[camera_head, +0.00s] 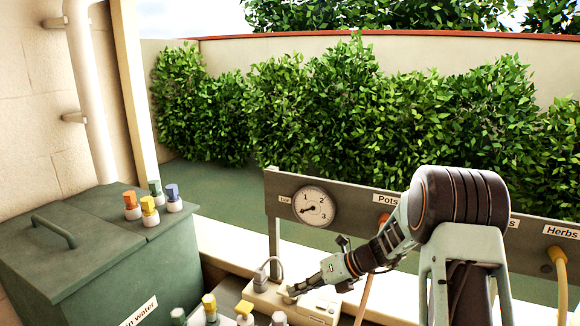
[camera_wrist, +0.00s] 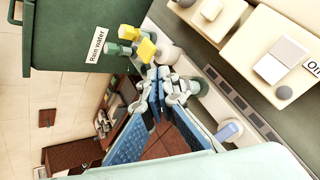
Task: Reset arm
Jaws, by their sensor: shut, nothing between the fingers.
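My gripper (camera_head: 296,289) is at the lower middle of the head view, on the end of my arm reaching in from the right. Its fingers are shut and empty. They point left and down, just over or in front of a cream box (camera_head: 318,310); whether they touch it I cannot tell. My gripper also shows in the middle of the wrist view.
A grey plug (camera_head: 260,279) with a cable stands by the box. Behind is a rail with a gauge (camera_head: 313,207), labels and a yellow hose (camera_head: 560,275). Space above the rail is clear.

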